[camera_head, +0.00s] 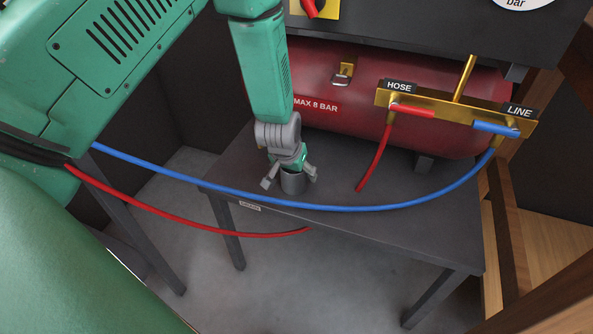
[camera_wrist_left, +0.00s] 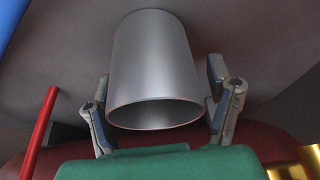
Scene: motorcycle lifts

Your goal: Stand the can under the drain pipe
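The can (camera_head: 292,183) is a plain grey metal cylinder on the dark table (camera_head: 400,235), near its far-left part. In the left wrist view the can (camera_wrist_left: 152,65) shows its round rim toward the camera. My left gripper (camera_head: 289,179) is at the can, with one finger on each side. Its fingers are spread, and in the head view gaps show beside the can. The left gripper (camera_wrist_left: 160,108) also shows in the wrist view. The red tank (camera_head: 340,120) lies behind the can. I cannot make out a drain pipe. My right gripper is not in view.
A blue hose (camera_head: 330,207) sags across the table just in front of the can. A red hose (camera_head: 375,160) hangs from the brass manifold (camera_head: 450,107). Another red hose length (camera_head: 190,222) runs at left. A wooden frame (camera_head: 510,240) stands at right.

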